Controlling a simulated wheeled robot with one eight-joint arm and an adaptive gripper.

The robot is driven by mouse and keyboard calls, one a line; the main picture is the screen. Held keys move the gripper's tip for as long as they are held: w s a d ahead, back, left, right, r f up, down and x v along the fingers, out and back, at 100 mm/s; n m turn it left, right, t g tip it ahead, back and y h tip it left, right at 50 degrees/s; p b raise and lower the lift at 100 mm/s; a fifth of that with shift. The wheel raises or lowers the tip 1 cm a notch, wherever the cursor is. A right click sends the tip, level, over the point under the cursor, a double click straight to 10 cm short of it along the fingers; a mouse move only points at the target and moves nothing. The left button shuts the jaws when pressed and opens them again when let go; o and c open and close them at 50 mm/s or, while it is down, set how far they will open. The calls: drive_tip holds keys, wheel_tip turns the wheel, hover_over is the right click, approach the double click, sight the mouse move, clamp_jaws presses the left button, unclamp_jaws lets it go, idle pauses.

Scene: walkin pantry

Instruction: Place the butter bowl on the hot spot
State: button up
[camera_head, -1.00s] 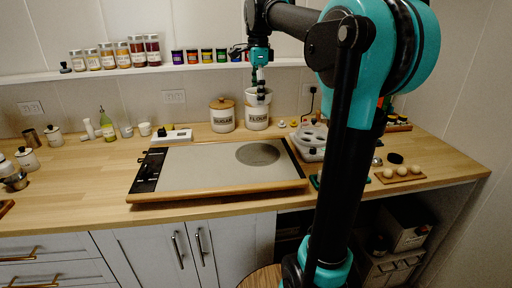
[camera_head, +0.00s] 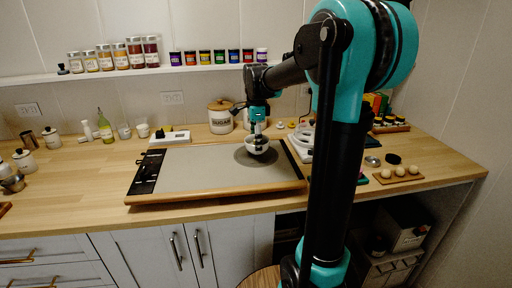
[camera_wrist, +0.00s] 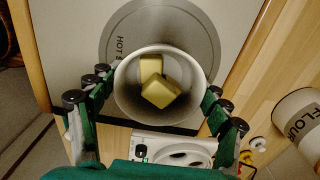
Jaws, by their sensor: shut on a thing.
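The white butter bowl (camera_wrist: 188,112) holds two yellow pieces of butter (camera_wrist: 160,88). It also shows in the head view (camera_head: 257,147), over the dark round hot spot (camera_head: 242,157) on the grey warming board (camera_head: 195,170). In the wrist view the hot spot (camera_wrist: 122,38), lettered "HOT", shows around and behind the bowl. My gripper (camera_head: 258,136) is shut on the bowl, with fingers on both sides of it in the wrist view (camera_wrist: 160,103). I cannot tell whether the bowl touches the surface.
A flour canister (camera_wrist: 298,115) and a sugar canister (camera_head: 221,117) stand behind the board. A white device with round openings (camera_wrist: 172,150) is near the bowl in the wrist view. Eggs on a small board (camera_head: 398,172) lie at right. The board's left part is clear.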

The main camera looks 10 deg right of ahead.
drive_tip(key=shift+f, duration=0.8)
drive_tip(key=shift+f, duration=0.15)
drive_tip(key=o, duration=1.4)
wheel_tip(320, 180, up, 12)
drive_tip(key=shift+r, duration=0.15)
